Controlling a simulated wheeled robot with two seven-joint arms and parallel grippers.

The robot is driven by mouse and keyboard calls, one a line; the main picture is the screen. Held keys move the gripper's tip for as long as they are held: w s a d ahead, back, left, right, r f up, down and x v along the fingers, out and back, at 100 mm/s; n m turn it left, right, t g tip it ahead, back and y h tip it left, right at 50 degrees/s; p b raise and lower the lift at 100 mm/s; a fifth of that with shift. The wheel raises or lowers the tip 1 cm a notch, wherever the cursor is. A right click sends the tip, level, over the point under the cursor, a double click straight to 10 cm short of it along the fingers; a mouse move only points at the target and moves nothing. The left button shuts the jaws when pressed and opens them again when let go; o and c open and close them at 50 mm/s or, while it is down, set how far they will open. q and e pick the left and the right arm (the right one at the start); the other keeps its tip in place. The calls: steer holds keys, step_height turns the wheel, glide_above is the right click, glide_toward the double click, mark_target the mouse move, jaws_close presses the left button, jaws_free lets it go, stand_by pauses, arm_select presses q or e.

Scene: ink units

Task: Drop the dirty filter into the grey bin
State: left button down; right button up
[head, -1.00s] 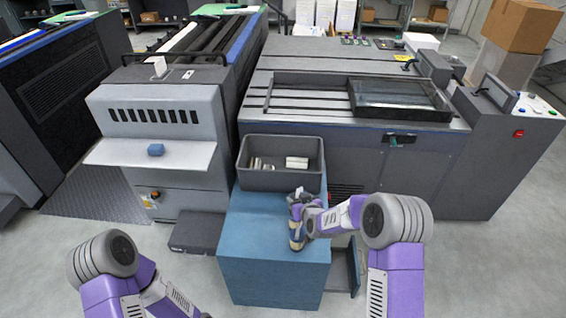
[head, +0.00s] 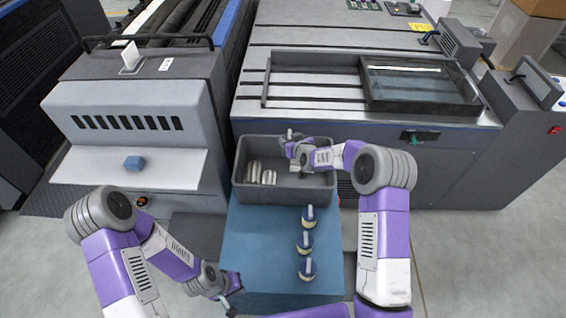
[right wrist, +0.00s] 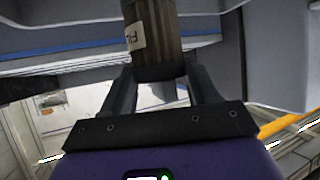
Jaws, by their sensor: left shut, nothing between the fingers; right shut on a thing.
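The grey bin (head: 285,197) stands at the back of the blue cabinet top. Light, cylinder-shaped filters (head: 268,177) lie in its left part. My right gripper (head: 292,146) is over the bin's back edge area. In the right wrist view the gripper (right wrist: 160,82) is shut on the dirty filter (right wrist: 158,35), a dark brown ribbed cylinder with a pale label; its far end is cut off by the frame. In the head view the filter is too small to make out clearly. My left gripper (head: 232,297) is shut and empty by the cabinet's front left edge.
Several round white, blue and yellow pieces with upright handles, such as one (head: 305,242), stand on the right part of the blue cabinet top (head: 255,240). Large grey machines rise left and behind.

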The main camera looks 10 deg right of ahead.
steer(key=shift+s+f, duration=0.2)
steer(key=shift+f, duration=0.3)
steer(key=shift+f+b, duration=1.45)
steer(key=shift+f, duration=0.95)
steer(key=o, duration=1.2)
steer(key=p+v, duration=0.1)
steer(key=v, duration=0.6)
steer(key=shift+s+r, duration=0.15)
steer(key=shift+s, duration=0.1)
